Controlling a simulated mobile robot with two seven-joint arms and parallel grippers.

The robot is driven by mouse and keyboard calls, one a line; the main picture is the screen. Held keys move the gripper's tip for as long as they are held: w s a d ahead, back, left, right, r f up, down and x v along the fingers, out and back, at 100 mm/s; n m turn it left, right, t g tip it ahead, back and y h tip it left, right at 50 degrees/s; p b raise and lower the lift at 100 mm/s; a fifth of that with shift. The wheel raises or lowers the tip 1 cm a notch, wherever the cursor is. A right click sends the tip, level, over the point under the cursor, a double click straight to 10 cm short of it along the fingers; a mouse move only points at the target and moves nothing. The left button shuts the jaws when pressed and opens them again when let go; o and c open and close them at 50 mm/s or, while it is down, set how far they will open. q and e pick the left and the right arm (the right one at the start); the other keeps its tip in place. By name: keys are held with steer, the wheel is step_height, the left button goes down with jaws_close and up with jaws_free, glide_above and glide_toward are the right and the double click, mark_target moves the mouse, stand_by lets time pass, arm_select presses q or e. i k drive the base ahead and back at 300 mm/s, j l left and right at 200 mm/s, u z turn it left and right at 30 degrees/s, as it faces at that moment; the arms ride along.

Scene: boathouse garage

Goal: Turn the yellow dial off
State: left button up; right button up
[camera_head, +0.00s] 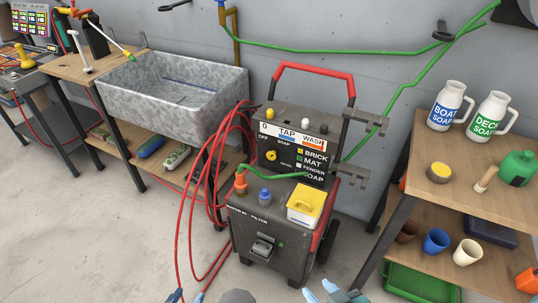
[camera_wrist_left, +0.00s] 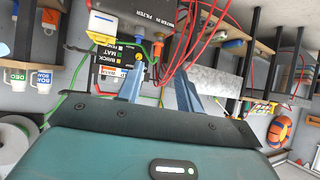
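The yellow dial (camera_head: 271,155) is on the dark front panel (camera_head: 290,170) of the washing machine unit, below and right of the word OFF. Which way it points is too small to tell. The dial also shows small and upside down in the left wrist view (camera_wrist_left: 158,48). My left gripper (camera_head: 187,298) is at the bottom edge of the head view, well short of the machine. In the left wrist view its two blue fingers (camera_wrist_left: 159,92) are apart with nothing between them. My right gripper (camera_head: 322,291) is at the bottom edge, its tips apart and empty.
Red hoses (camera_head: 183,235) hang left of the machine. An orange fitting (camera_head: 240,180), a blue cap (camera_head: 265,195) and a yellow-lidded box (camera_head: 305,204) sit below the panel. A wooden shelf (camera_head: 425,210) with jugs and cups stands right; a metal sink (camera_head: 170,95) stands left.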

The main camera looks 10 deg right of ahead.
mark_target(271, 156)
steer(key=i+j+z, duration=0.15)
steer(key=z, duration=1.3)
steer(key=j+z, duration=1.05)
steer(key=j, duration=0.2)
steer(key=k+j+z, duration=0.15)
steer(key=j, duration=0.25)
steer(key=k+j+z, duration=0.1)
steer(key=j, duration=0.25)
steer(key=k+j, duration=0.1)
steer(key=j, duration=0.2)
steer(key=k+j, duration=0.1)
steer(key=j, duration=0.25)
steer(key=k+j, duration=0.15)
steer(key=j, duration=0.15)
steer(key=k+j, duration=0.1)
steer(key=j, duration=0.25)
steer(key=z, duration=0.05)
